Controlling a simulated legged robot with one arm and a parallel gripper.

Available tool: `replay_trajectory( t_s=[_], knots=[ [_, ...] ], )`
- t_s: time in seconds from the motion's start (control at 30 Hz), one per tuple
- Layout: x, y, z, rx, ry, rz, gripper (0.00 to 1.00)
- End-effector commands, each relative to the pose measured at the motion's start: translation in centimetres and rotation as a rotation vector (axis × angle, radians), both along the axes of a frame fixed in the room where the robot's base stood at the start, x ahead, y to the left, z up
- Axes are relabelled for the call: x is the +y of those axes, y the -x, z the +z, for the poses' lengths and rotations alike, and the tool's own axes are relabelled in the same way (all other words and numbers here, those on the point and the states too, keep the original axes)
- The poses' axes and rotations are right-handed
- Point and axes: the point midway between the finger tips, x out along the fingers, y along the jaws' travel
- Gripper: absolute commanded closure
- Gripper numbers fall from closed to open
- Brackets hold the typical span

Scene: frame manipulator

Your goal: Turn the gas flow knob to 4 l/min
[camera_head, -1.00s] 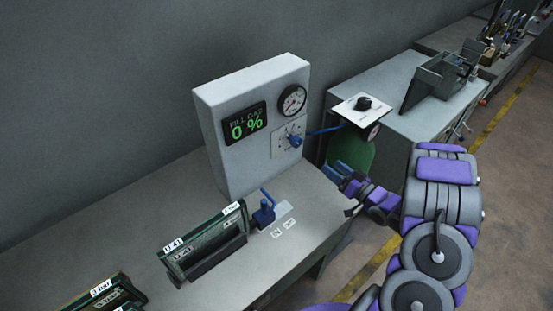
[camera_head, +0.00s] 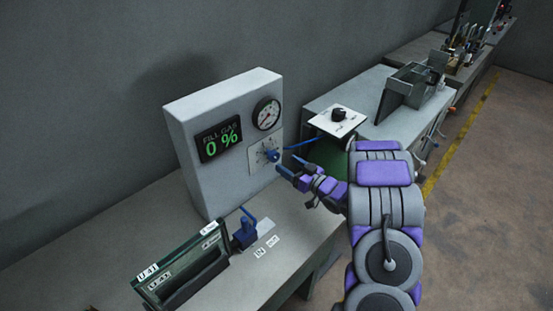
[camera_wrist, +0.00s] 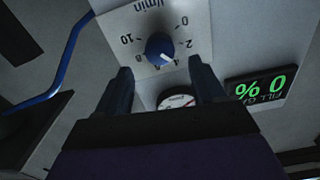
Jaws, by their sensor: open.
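The blue gas flow knob (camera_head: 271,155) sits on a white dial plate on the front of the grey box. In the wrist view the knob (camera_wrist: 160,48) is in the upper middle, with "l/min" and numbers around it. Its white mark points down and right, toward the 4 side; I cannot tell the exact setting. My gripper (camera_head: 297,171) is open and empty, in front of and slightly right of the knob. In the wrist view my gripper's two fingers (camera_wrist: 160,70) stand apart on either side below the knob, not visibly touching it.
The display (camera_head: 220,139) reads FILL GAS 0 %. A blue-handled valve (camera_head: 245,232) and a dark green unit (camera_head: 180,268) stand on the bench.

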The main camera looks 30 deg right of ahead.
Motion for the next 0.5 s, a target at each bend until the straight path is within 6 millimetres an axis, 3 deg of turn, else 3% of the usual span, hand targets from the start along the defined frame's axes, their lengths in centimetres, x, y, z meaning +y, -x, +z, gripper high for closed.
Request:
replay_trajectory(
  t_s=[0.2, 0.5],
  knots=[
    [1.4, -3.7, -0.2, 0.000, -0.002, 0.002, 0.31],
    [2.1, -6.0, -0.1, -0.001, -0.001, 0.000, 0.31]
  ],
)
